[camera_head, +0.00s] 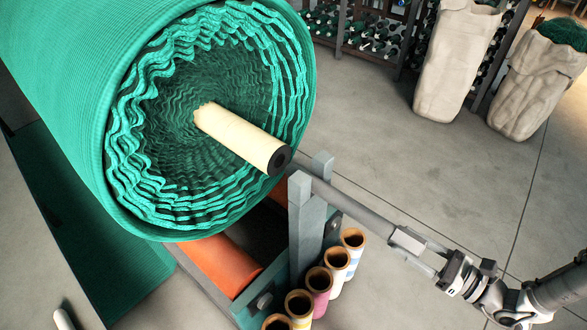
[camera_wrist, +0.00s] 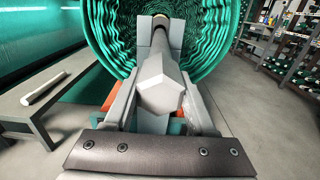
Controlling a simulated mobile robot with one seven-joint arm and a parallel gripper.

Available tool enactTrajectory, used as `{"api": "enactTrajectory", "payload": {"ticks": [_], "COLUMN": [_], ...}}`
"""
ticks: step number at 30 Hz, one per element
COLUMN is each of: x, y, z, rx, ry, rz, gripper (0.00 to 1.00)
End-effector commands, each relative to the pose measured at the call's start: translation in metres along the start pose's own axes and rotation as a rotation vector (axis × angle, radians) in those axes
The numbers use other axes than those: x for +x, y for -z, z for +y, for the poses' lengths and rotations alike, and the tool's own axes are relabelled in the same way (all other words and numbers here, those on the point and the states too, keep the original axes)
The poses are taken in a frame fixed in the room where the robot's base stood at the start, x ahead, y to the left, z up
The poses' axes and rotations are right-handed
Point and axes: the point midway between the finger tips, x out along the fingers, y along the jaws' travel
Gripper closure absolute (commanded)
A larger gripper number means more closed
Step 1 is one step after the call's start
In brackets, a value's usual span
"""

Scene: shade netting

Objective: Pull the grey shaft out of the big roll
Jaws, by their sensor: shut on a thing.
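The big green netting roll (camera_head: 75,75) lies on its side with its open, layered end facing me. A cream core tube (camera_head: 235,138) with a dark end sticks out of its middle. The grey shaft (camera_head: 355,207) runs from a forked grey support (camera_head: 306,235) near the tube's dark end to my gripper (camera_head: 408,243). In the wrist view, the shaft's faceted end (camera_wrist: 160,95) points at the camera between my two fingers, which are shut on it. I cannot tell how much of the shaft is inside the tube.
Several coloured tubes (camera_head: 336,262) stand beside the support. An orange roller (camera_head: 220,263) lies under the roll. Pale sacks (camera_head: 455,60) and a shelf of rolls (camera_head: 355,35) stand at the back. A bench (camera_wrist: 20,112) with a white rod is left. Floor behind the shaft is clear.

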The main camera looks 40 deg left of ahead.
Motion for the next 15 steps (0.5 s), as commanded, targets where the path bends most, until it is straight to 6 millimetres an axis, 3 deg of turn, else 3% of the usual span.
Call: {"api": "enactTrajectory", "payload": {"ticks": [15], "x": [-0.022], "y": [-0.002], "z": [0.0], "rx": [-0.001], "ry": [-0.001], "rz": [-0.007], "gripper": [1.0]}}
